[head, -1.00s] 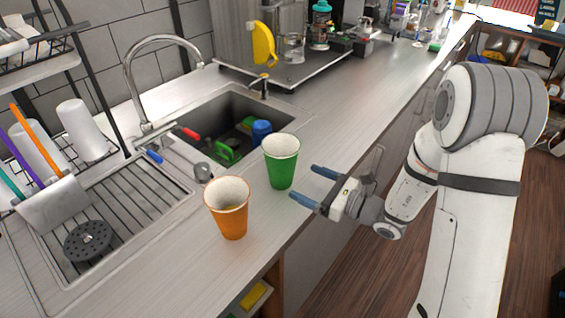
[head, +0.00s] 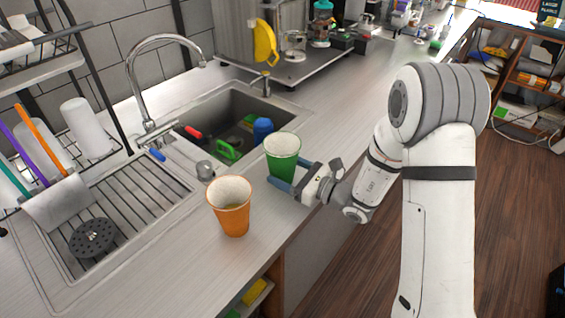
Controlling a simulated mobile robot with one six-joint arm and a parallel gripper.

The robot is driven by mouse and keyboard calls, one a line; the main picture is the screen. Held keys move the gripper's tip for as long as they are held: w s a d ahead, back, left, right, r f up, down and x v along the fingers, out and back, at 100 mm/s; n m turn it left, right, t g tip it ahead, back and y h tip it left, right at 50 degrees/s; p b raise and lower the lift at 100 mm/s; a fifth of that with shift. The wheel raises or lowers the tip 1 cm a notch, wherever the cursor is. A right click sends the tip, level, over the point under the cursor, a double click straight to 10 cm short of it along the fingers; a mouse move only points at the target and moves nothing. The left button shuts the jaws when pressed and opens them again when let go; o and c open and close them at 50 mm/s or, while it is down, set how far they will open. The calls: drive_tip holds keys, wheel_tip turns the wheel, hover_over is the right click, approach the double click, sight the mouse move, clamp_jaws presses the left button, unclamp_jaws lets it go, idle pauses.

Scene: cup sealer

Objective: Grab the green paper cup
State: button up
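The green paper cup (head: 283,160) stands upright on the counter near its front edge, to the right of the sink. Its white inside shows at the top. My gripper (head: 284,172) reaches in from the right at the cup's lower half. One blue finger lies in front of the cup. The other is on its far right side, with its tip hidden behind the cup. The fingers look spread around the cup; whether they touch it is not clear.
An orange paper cup (head: 232,205) stands close by at the front left. The sink (head: 213,112) with several items in it lies behind the green cup. A drying rack (head: 128,212) is at the left.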

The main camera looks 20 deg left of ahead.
drive_tip(key=c, duration=0.7)
drive_tip(key=shift+c, duration=0.4)
drive_tip(key=shift+r, duration=0.15)
